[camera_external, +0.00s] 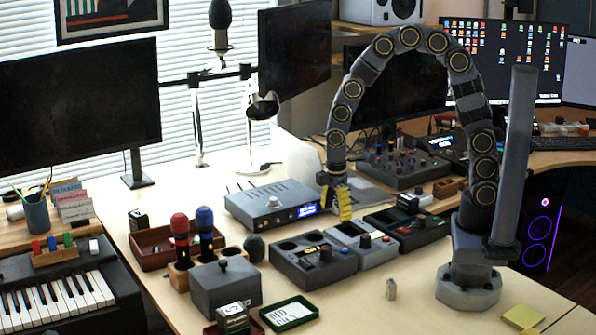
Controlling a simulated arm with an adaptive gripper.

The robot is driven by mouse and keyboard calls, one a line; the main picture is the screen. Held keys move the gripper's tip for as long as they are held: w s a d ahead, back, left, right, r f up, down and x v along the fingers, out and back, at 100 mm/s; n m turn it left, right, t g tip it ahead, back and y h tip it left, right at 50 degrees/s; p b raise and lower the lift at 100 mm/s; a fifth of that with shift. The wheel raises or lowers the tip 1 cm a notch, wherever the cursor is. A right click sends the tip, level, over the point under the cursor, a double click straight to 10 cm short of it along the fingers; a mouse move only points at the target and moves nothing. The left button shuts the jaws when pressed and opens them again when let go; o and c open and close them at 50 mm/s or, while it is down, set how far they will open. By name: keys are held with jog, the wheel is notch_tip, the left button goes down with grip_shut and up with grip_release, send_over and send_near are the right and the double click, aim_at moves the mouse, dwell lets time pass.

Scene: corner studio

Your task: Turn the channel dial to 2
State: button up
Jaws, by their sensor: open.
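My gripper (341,211) has yellow fingers and points down from my arched arm. It is open, and nothing shows between its fingers. It hangs just right of a grey device with a blue display (277,205), behind a light grey box with a dark knob (365,240). A dark box with an amber display (312,262) has a knob (326,253) on its top. The grey device also has a small knob (273,201) on its front. Which knob is the channel dial, and any dial numbers, are too small to tell.
A dark box with a red button (421,220) stands to the right. Microphones with red (180,226) and blue (204,220) heads stand left in a wooden holder. A green-rimmed tray (289,313) and a small grey piece (391,289) lie in front. The table's front middle is mostly clear.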

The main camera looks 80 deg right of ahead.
aim_at(326, 248)
jog(key=w+f, duration=0.1)
jog(key=w+f+n, duration=0.1)
jog(key=f, duration=0.1)
jog(key=shift+f, duration=3.95)
grip_shut()
